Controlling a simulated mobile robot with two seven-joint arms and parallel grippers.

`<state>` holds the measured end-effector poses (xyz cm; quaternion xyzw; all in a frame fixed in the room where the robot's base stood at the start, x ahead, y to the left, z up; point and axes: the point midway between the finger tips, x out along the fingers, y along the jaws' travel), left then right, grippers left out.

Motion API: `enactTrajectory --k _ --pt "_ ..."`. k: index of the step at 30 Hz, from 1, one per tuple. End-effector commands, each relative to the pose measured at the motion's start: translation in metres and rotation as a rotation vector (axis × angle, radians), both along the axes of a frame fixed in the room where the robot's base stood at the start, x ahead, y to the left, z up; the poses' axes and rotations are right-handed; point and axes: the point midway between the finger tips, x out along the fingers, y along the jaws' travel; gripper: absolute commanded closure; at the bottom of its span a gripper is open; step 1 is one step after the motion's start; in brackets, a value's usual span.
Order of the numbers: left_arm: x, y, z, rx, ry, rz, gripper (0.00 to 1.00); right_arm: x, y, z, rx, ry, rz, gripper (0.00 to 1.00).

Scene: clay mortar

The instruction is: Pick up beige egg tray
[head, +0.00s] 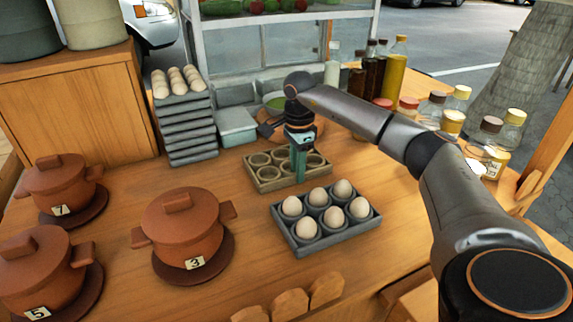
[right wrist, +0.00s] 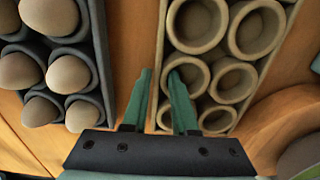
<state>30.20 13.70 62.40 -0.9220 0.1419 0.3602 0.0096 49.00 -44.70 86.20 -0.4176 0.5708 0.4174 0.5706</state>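The beige egg tray (head: 268,187) lies flat on the wooden counter, with empty round cups. It also shows in the right wrist view (right wrist: 221,57). My right gripper (head: 295,178) points down at the near side of this tray. In the right wrist view, my right gripper (right wrist: 160,76) is open, with its green fingers astride the tray's side wall. One finger is outside the wall and the other is over a cup. A gap shows between the fingers and the wall. The fingertips' exact depth is unclear. My left gripper is not in view.
A grey tray with eggs (head: 308,247) sits close in front of the beige tray. A stack of grey trays (head: 190,130) stands at the back left. Clay pots (head: 183,230) are at the left. Bottles and jars (head: 393,78) line the right back.

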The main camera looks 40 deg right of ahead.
Motion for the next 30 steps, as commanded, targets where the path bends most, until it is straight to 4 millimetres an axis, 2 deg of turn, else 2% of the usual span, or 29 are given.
enactTrajectory --k 1,6,7,24,30 --pt "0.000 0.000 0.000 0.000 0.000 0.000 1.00 0.000 0.000 0.000 0.000 0.000 0.000 0.80" --pt "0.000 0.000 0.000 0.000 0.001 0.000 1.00 0.000 0.000 0.000 0.000 0.000 0.000 0.99" --pt "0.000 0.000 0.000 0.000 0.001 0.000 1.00 0.000 0.000 0.000 0.000 0.000 0.000 1.00" --pt "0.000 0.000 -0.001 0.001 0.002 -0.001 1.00 0.000 0.000 0.001 0.001 -0.001 0.000 1.00" --pt "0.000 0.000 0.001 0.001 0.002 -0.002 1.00 0.001 0.000 0.013 0.001 -0.003 0.000 1.00"
